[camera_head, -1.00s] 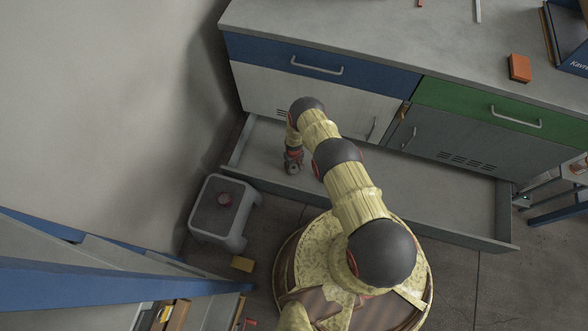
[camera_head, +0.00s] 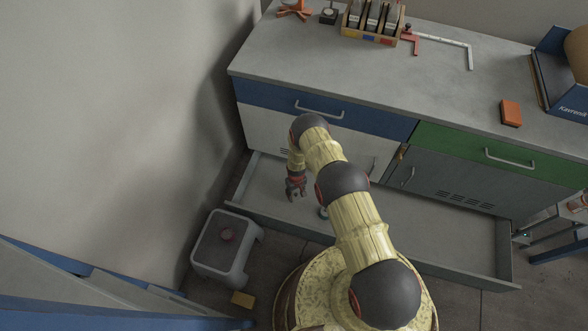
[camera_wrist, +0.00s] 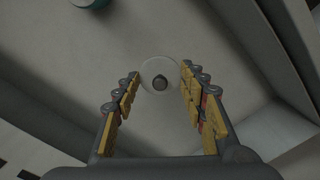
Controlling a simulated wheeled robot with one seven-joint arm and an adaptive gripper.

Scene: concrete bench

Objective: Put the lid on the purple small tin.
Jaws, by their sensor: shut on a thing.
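The lid (camera_wrist: 148,72) is a pale round disc with a dark knob, seen between my fingertips in the wrist view. My gripper (camera_wrist: 161,78) is shut on it. In the head view my gripper (camera_head: 295,192) hangs over the left part of the open drawer; the lid cannot be made out there. A small dark reddish-purple round tin (camera_head: 227,235) stands on the grey stool (camera_head: 210,258), left of and nearer than my gripper. A teal round container (camera_wrist: 91,3) is in the drawer, partly cut off in the wrist view; it also shows beside my arm in the head view (camera_head: 322,212).
The open drawer (camera_head: 440,235) lies beneath the bench (camera_head: 400,80), its front wall between gripper and stool. A yellowish block (camera_head: 242,299) is on the floor by the stool. An orange block (camera_head: 511,113) and a rack (camera_head: 372,22) are on the benchtop. A wall stands at left.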

